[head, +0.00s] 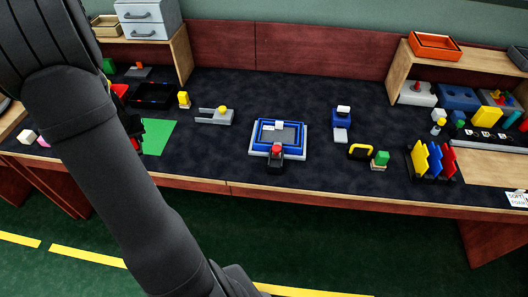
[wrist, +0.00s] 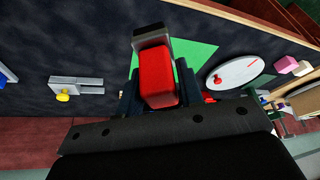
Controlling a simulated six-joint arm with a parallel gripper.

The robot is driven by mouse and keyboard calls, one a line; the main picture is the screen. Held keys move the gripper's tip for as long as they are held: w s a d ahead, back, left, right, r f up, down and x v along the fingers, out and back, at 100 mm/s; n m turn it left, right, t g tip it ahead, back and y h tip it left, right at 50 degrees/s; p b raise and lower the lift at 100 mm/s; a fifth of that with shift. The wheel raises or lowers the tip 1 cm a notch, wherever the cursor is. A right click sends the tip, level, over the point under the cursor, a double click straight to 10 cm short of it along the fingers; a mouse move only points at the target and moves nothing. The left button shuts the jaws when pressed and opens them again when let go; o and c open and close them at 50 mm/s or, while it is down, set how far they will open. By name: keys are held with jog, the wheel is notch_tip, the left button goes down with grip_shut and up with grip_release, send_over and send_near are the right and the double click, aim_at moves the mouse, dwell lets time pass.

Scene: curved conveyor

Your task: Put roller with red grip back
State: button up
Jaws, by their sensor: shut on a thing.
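My gripper (wrist: 158,85) is shut on the roller with the red grip (wrist: 158,78). The red grip sits between the two dark fingers in the wrist view, with a dark grey end (wrist: 150,32) beyond it. A green mat (wrist: 195,55) lies behind the held roller in this view; the height above it is unclear. In the head view the green mat (head: 157,137) is partly covered by my arm, which hides most of my gripper. The roller's storage place cannot be made out for certain.
A white oval plate with a red knob (wrist: 235,74) lies beside the mat. A blue tray (head: 258,137) is mid-table, with a red-topped dark piece (head: 276,153) at its front. A grey piece with a yellow knob (head: 214,116) stands left of it. A rack of coloured plates (head: 431,165) is at right.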

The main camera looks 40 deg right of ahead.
jog(key=s+d+r+m+h, duration=0.1)
jog(key=d+r, duration=0.1)
jog(key=d, duration=0.5)
jog(key=s+d+r+m, duration=0.1)
jog(key=d+r+m, duration=0.1)
jog(key=d, duration=0.5)
jog(key=s+d+f+m+g, duration=0.1)
jog(key=s+d, duration=0.4)
jog(key=d, duration=0.4)
jog(key=s+d+f+m, duration=0.1)
jog(key=s+d, duration=0.4)
jog(key=d, duration=0.5)
jog(key=s+d+f+m+g+h, duration=0.1)
jog(key=s+d+m, duration=0.1)
jog(key=s+d, duration=0.65)
jog(key=s+d+f+m, duration=0.15)
jog(key=s+d, duration=0.25)
jog(key=s, duration=1)
jog(key=s+d+m+g+h, duration=0.1)
jog(key=s+d+m, duration=0.1)
jog(key=s+d, duration=0.65)
jog(key=w+f, duration=0.2)
jog(key=w, duration=0.1)
jog(key=w+f, duration=0.5)
jog(key=shift+w+a+f, duration=0.1)
jog(key=shift+w, duration=0.2)
jog(key=shift+f, duration=1.95)
jog(key=shift+f, duration=0.1)
jog(key=o, duration=1)
